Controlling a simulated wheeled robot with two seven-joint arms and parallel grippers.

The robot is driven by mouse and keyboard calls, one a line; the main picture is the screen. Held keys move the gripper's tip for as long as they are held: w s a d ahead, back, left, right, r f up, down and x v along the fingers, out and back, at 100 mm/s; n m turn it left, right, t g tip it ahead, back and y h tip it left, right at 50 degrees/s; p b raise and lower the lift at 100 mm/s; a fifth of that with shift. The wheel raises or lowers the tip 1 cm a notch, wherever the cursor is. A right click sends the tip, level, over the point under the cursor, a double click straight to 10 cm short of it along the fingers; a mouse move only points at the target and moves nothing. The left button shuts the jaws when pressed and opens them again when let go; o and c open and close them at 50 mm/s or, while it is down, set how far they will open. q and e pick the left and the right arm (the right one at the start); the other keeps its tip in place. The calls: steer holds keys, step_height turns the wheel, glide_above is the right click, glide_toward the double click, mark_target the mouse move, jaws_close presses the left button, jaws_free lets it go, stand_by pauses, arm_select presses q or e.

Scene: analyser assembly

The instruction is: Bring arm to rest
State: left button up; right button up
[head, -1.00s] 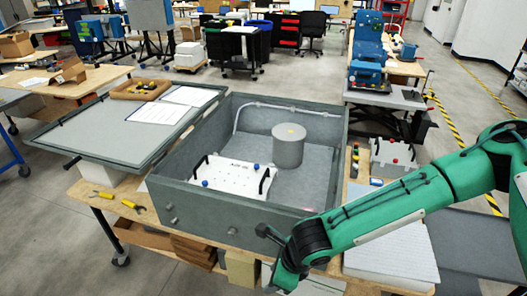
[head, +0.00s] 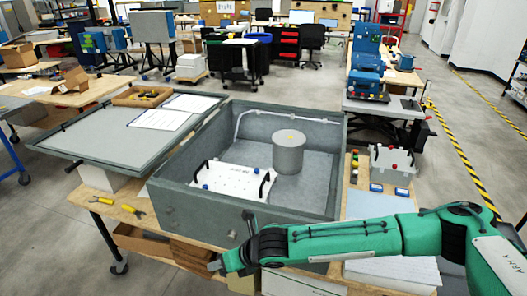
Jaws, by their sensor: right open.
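My right arm (head: 345,240), green with a black wrist joint, comes in from the right edge. It reaches left across the front of the grey analyser box (head: 205,217). My right gripper (head: 216,266) is at the arm's left end, low in front of the box's front wall. It is open, small in view, and I see nothing held in it. Inside the open box are a white panel (head: 232,180) with black handles and a grey cylinder (head: 289,152). My left gripper is not in view.
The box's grey lid (head: 95,143) lies to the left with papers and a small parts tray (head: 141,96) on it. Yellow tools (head: 118,206) lie on the bench at the left front. A light grey handled unit (head: 393,160) stands to the right of the box.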

steer(key=w+d+f+m+t+b, duration=0.2)
steer(key=w+f+m+t+b, duration=0.15)
steer(key=w+f+m, duration=0.95)
steer(key=s+d+f+m+h+b, duration=0.15)
steer(key=d+f+m, duration=0.3)
steer(key=f, duration=0.45)
steer(key=s+d+f+m+h, duration=0.1)
steer(key=s+d+f+m, duration=0.3)
steer(key=f, duration=0.4)
steer(key=s+d+f+m+h+b, duration=0.1)
steer(key=s+d+f+m, duration=0.1)
steer(key=d+f+m, duration=0.5)
steer(key=s+d+f+m+g+h+b, duration=0.1)
steer(key=s+d+f+m+h, duration=0.3)
steer(key=s+f, duration=0.7)
steer(key=s+d+f+m+g+y+b, duration=0.1)
steer(key=s+d+f+m, duration=0.1)
steer(key=s+d+f, duration=0.7)
steer(key=s+d+f+m+g, duration=0.1)
steer(key=s+d+f+m, duration=0.1)
steer(key=s, duration=0.8)
steer(key=s+d+f+m+g+h+b, duration=0.1)
steer(key=s+f, duration=0.4)
steer(key=s, duration=0.5)
steer(key=s+d+f+m+g+h, duration=0.1)
steer(key=s+d+f+m, duration=0.2)
steer(key=s, duration=0.7)
steer(key=shift+f, duration=0.4)
